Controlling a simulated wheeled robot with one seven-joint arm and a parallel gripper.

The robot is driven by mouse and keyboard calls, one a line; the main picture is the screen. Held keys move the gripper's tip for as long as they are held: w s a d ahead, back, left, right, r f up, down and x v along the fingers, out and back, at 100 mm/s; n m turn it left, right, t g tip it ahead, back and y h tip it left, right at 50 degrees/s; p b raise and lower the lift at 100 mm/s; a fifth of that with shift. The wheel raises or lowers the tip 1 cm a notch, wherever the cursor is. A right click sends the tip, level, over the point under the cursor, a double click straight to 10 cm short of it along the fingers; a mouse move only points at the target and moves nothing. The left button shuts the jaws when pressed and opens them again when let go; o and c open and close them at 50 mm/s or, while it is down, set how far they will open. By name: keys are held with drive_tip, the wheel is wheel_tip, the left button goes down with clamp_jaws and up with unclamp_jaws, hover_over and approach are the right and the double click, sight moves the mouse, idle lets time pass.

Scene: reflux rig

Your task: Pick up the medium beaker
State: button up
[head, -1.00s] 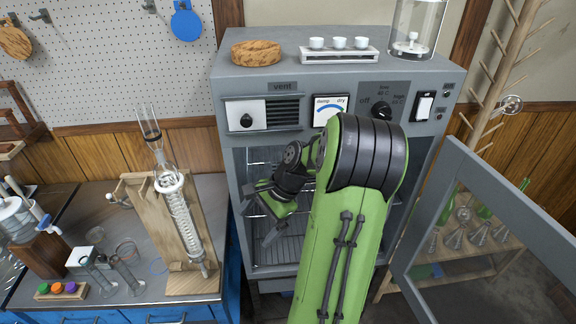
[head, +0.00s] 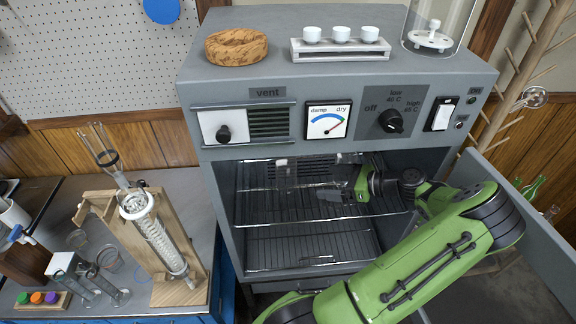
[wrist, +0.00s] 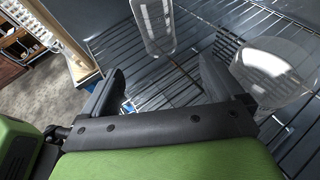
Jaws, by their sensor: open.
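My gripper (head: 338,193) is inside the open drying cabinet, over the upper wire rack, pointing left. In the wrist view its two dark fingers (wrist: 160,82) are spread apart with nothing between them. A tall clear glass vessel (wrist: 155,27), which looks like a beaker, stands on the rack just beyond the fingertips, roughly in line with the gap. A wider, rounded clear glass piece (wrist: 276,66) is to the right of the right finger. I cannot tell for certain which is the medium beaker. In the head view the glassware in the cabinet is faint and partly hidden by my arm.
The drying cabinet (head: 232,85) has its door (head: 540,215) swung open at right, close to my arm. The upper rack (head: 270,200) has bare space at left; the lower rack (head: 310,248) looks empty. A condenser on a wooden stand (head: 160,235) is on the left bench.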

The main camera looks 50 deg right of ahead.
sight(294, 173)
drive_tip(key=b+x, duration=0.2)
drive_tip(key=x, duration=1.3)
drive_tip(key=shift+w+a+f+b, duration=0.1)
drive_tip(key=shift+w+b, duration=0.1)
drive_tip(key=shift+b, duration=0.1)
drive_tip(key=shift+s, duration=0.1)
drive_tip(key=c, duration=1.1)
drive_tip(key=shift+r, duration=0.5)
drive_tip(key=r, duration=0.1)
drive_tip(key=r+p, duration=0.1)
drive_tip(key=shift+s+a+r, duration=0.25)
drive_tip(key=shift+a+r, duration=0.05)
drive_tip(key=shift+r, duration=0.1)
drive_tip(key=s+a, duration=0.3)
drive_tip(key=a, duration=0.1)
drive_tip(key=s+a, duration=0.3)
drive_tip(key=a, duration=0.2)
drive_tip(key=s+a+p, duration=0.1)
drive_tip(key=s+a, duration=0.3)
drive_tip(key=a, duration=0.1)
drive_tip(key=shift+f, duration=0.1)
